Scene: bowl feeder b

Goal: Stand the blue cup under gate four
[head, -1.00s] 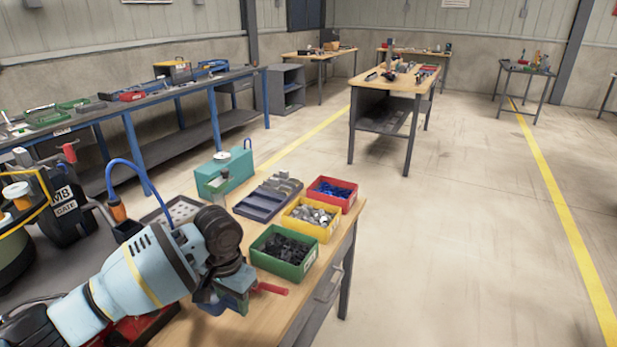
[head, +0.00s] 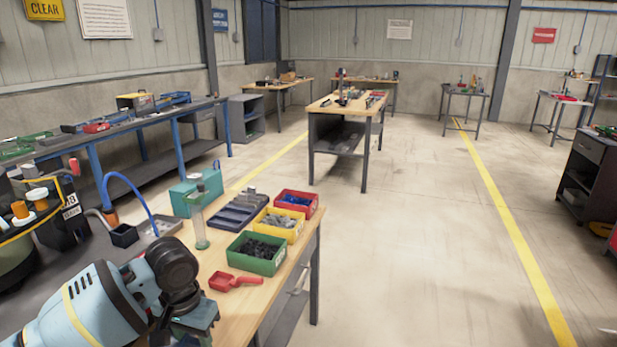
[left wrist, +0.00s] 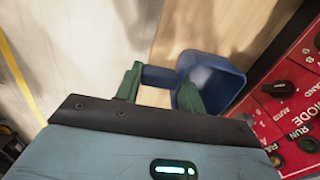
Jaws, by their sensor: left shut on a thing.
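The blue cup (left wrist: 222,72) shows in the left wrist view, its open mouth facing the camera and its short handle pointing left. My left gripper (left wrist: 160,78) has its green fingers shut on the cup, around the handle side. The cup is close above a wooden surface, beside a red control panel; whether it touches anything cannot be told. In the head view my left arm comes in at the bottom left, and the cup and fingertips are not visible there. Gate four cannot be made out in either view. My right gripper is not in view.
The red control panel (left wrist: 285,105) has knobs and buttons. On the wooden bench stand a green bin (head: 257,254), a yellow bin (head: 278,226), a red bin (head: 297,204), a red scoop (head: 234,282) and a clear tube (head: 199,222). The floor to the right is open.

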